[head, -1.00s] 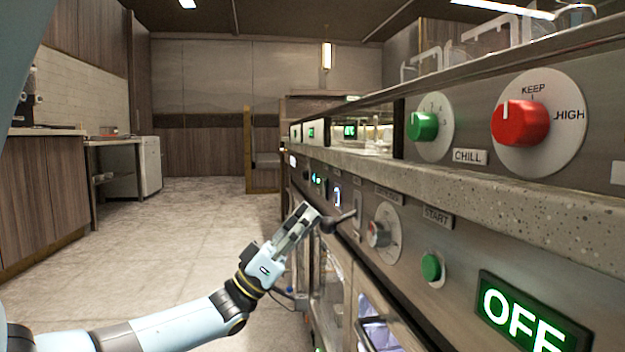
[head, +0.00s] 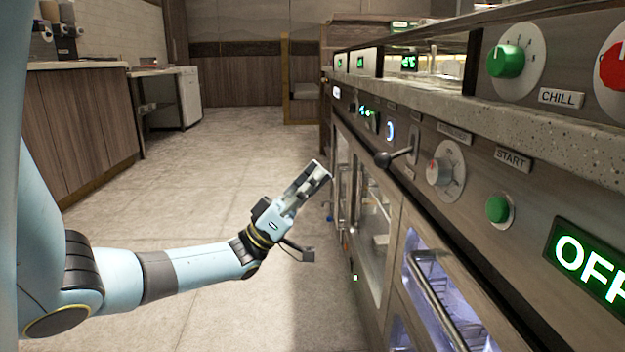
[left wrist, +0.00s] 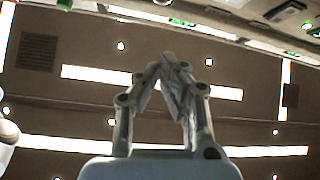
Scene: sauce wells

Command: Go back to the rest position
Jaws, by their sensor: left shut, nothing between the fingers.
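My left gripper (head: 320,172) is shut and empty in the head view, held over the open floor. It points up and to the right, to the left of the black-knobbed lever (head: 393,157) on the counter front, with a gap between them. In the left wrist view its fingertips (left wrist: 168,60) meet, with the ceiling behind them. My right gripper is in neither view.
The steel counter (head: 480,240) runs along the right with a green CHILL knob (head: 506,61), a grey dial (head: 440,172), a green START button (head: 497,209) and an OFF display (head: 592,262). Glass doors with handles sit below. The floor (head: 240,160) on the left is clear.

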